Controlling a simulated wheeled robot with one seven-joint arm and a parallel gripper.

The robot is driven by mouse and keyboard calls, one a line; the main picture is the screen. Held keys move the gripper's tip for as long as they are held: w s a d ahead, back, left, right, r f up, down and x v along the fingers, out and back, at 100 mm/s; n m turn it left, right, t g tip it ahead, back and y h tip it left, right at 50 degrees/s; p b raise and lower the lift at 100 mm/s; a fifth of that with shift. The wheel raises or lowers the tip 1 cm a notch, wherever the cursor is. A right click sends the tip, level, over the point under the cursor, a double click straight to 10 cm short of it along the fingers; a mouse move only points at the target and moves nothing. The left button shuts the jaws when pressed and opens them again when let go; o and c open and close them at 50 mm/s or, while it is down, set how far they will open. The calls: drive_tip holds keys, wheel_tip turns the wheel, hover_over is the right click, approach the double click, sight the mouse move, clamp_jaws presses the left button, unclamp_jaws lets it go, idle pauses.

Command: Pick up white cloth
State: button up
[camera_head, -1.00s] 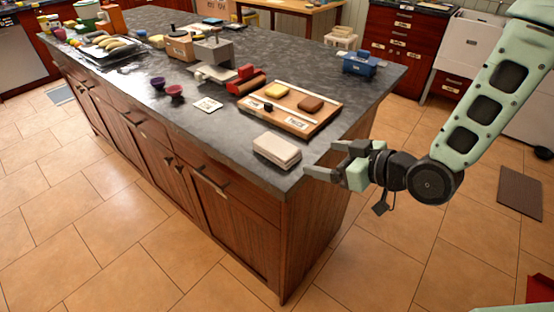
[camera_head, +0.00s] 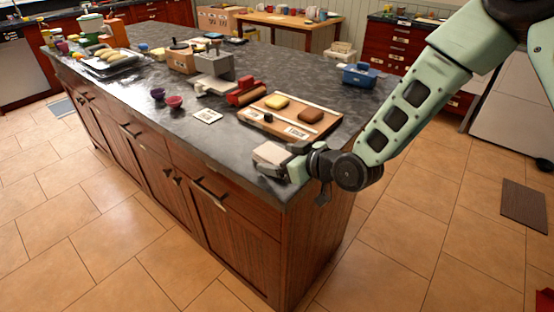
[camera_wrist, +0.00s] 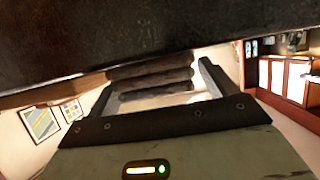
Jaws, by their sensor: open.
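The white cloth (camera_head: 271,154) is a folded, pale stack near the front right corner of the island counter. My gripper (camera_head: 282,164) is at the counter's edge, level with the cloth and partly covering its right side. In the wrist view, the cloth (camera_wrist: 150,73) shows as a dark, shaded stack of folds between the two spread fingers of my gripper (camera_wrist: 158,88). The jaws are open. I cannot tell whether either finger touches the cloth.
The dark stone counter (camera_head: 235,145) carries a wooden board (camera_head: 271,129) with two sponge-like blocks just behind the cloth. A white square card (camera_head: 207,116) and small bowls (camera_head: 174,102) are to the left. A blue container (camera_head: 360,75) stands farther back. Floor is clear in front.

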drive_tip(key=shift+w+a+f, duration=0.3)
drive_tip(key=shift+a, duration=0.1)
drive_tip(key=c, duration=1)
drive_tip(key=shift+o, duration=0.2)
drive_tip(key=shift+r, duration=0.1)
